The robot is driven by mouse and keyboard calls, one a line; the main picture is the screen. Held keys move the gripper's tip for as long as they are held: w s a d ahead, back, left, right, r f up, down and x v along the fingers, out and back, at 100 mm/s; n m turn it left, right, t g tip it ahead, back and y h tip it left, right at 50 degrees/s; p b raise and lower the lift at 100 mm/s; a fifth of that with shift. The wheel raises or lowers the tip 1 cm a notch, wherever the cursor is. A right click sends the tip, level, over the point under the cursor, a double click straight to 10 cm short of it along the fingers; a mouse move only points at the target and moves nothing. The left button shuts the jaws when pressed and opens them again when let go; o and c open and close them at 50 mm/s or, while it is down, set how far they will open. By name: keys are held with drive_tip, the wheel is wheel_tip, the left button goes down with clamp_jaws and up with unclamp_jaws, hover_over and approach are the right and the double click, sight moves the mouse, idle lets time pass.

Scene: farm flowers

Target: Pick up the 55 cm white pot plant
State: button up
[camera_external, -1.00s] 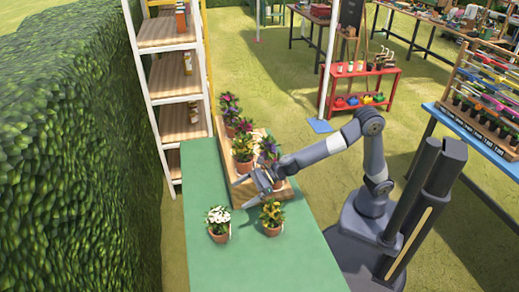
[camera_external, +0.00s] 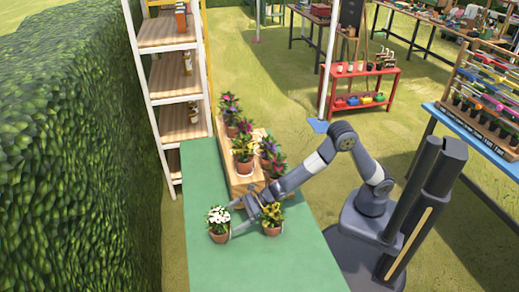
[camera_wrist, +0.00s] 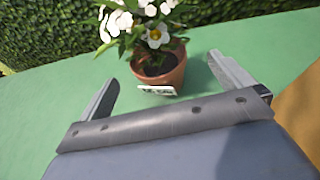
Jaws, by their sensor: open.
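The white-flowered pot plant (camera_external: 218,222) stands upright in a terracotta pot near the left edge of the green table (camera_external: 203,180). My gripper (camera_external: 231,218) is open, low over the table, with its fingers close to the right side of that pot. In the wrist view the white plant's pot (camera_wrist: 160,75) is ahead of my gripper (camera_wrist: 170,85), lined up between the two spread fingers. A small white label (camera_wrist: 157,90) shows on the pot's near side. I cannot tell from the views whether a finger touches the pot.
A yellow-flowered pot plant (camera_external: 271,218) stands just right of my gripper, close to the arm. A wooden stepped stand (camera_external: 236,181) with several potted flowers is behind. A hedge (camera_external: 75,150) runs along the left. The table's front part is clear.

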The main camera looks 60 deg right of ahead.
sight(223, 229)
drive_tip(key=shift+s+p+x, duration=0.15)
drive_tip(key=shift+p+x, duration=0.25)
drive_tip(key=shift+x, duration=1.2)
drive_tip(key=shift+s+p+x, duration=0.15)
drive_tip(key=shift+p+x, duration=0.25)
drive_tip(key=shift+x, duration=1.25)
drive_tip(key=shift+a+f, duration=0.15)
drive_tip(key=c, duration=1.7)
